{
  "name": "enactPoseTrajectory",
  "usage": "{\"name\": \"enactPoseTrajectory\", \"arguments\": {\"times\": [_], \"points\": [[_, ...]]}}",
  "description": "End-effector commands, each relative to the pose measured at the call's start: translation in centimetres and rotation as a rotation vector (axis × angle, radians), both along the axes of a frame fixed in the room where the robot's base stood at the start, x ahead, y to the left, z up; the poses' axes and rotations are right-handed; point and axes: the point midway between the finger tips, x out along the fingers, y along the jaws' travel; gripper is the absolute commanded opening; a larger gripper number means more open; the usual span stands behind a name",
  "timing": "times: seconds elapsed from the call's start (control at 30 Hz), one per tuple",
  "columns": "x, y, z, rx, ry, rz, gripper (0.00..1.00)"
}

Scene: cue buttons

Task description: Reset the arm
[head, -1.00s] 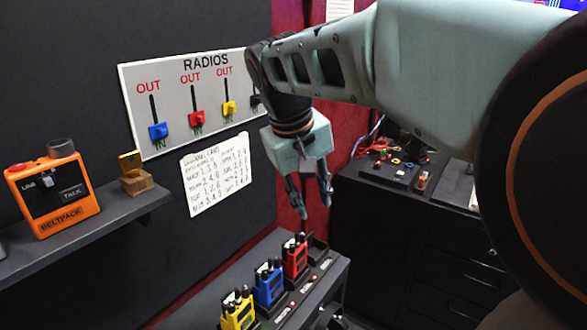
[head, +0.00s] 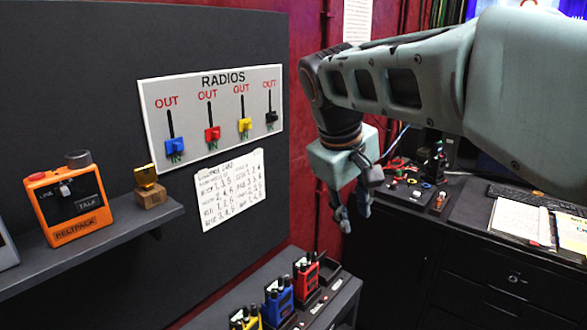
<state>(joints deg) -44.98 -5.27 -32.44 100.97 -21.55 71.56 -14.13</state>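My arm reaches in from the right in the head view. My gripper (head: 354,217) hangs pointing down, with its fingers apart and nothing between them. It is above and to the right of the radio rack (head: 327,305) and does not touch it. A red radio (head: 306,278), a blue radio (head: 278,303) and a yellow radio (head: 246,318) stand in the rack. The RADIOS board (head: 223,88) on the dark wall has blue, red, yellow and black sliders, each low under the word OUT.
A shelf (head: 120,224) at left holds an orange beltpack (head: 70,205) and a small brass piece on a wooden block (head: 150,195). A handwritten card (head: 231,190) hangs below the board. A dark cabinet (head: 480,265) with a cluttered top and an open book (head: 522,222) is at right.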

Motion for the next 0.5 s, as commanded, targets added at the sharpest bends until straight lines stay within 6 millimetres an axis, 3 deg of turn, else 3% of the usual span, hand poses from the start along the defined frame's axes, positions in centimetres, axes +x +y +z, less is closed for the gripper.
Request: {"name": "enactPoseTrajectory", "arguments": {"times": [0.17,0.5], "points": [[-4.7,-1.0,-0.2,0.174,-0.036,-0.094,0.29],[-13.6,0.2,-1.5,0.402,-0.183,-0.311,0.29]]}}
